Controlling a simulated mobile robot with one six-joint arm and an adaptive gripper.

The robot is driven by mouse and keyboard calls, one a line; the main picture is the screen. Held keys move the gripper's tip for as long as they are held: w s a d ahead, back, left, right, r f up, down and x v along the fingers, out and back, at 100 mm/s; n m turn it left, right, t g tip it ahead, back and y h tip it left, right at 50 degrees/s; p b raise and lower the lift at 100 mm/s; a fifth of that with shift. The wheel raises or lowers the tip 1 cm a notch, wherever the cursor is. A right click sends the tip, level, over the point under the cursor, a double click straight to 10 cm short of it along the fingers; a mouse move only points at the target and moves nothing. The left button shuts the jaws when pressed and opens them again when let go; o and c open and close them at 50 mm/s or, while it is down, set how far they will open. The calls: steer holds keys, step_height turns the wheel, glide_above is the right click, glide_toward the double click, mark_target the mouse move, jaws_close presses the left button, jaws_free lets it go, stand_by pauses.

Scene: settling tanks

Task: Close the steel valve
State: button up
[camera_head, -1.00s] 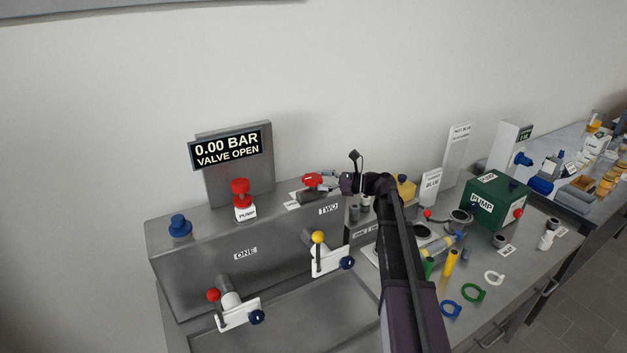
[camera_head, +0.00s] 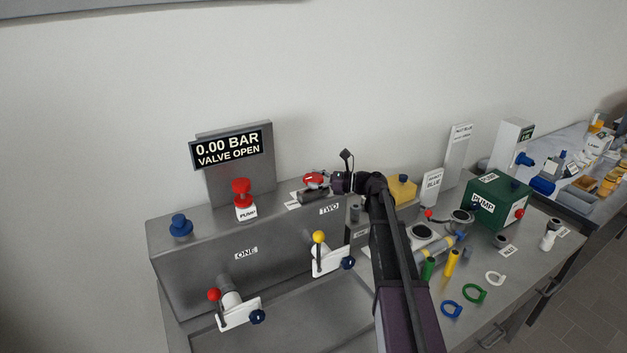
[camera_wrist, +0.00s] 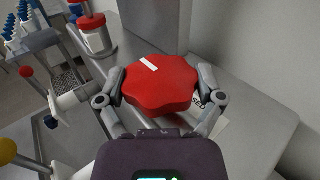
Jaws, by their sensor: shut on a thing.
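The steel valve's red lobed handwheel (camera_wrist: 163,84) fills the middle of the wrist view, with a white stripe on its top. My gripper (camera_wrist: 162,94) has one finger on each side of it and is shut on it. In the head view the red handwheel (camera_head: 314,180) sits on top of the grey steel housing, with my gripper (camera_head: 327,183) at its right side. The display (camera_head: 228,149) behind it reads "0.00 BAR" and "VALVE OPEN". A white label beside the wheel is partly hidden in the wrist view.
A red pump button (camera_head: 241,190) and a blue knob (camera_head: 180,226) stand left on the housing. Levers with red (camera_head: 214,294) and yellow (camera_head: 319,237) balls project from its front. A green pump box (camera_head: 499,202) stands right. The housing top between button and wheel looks clear.

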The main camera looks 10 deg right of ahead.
steer(key=shift+s+m+t, duration=0.25)
steer(key=shift+m+t, duration=0.15)
steer(key=shift+t, duration=0.2)
steer(key=m+t+h, duration=0.1)
steer(key=t, duration=0.1)
steer(key=m+t+h, duration=0.2)
steer(key=shift+s+a+f, duration=0.1)
steer(key=shift+s, duration=0.05)
steer(key=m+t+h, duration=0.4)
steer(key=h, duration=0.2)
steer(key=shift+m+t, duration=0.3)
steer(key=shift+m, duration=0.1)
steer(key=m+t+h, duration=0.1)
steer(key=m+h, duration=0.1)
steer(key=h, duration=0.1)
steer(key=m+h, duration=0.2)
steer(key=h, duration=0.2)
steer(key=shift+a+m+t, duration=0.1)
steer(key=shift+m+t, duration=0.3)
steer(key=shift+m+g+h, duration=0.25)
steer(key=shift+m+h, duration=0.8)
steer(key=shift+h, duration=0.6)
steer(key=shift+m+g+h, duration=0.25)
steer(key=shift+m+h, duration=0.8)
steer(key=shift+h, duration=0.6)
steer(key=shift+m+h, duration=0.3)
steer(key=shift+h, duration=0.2)
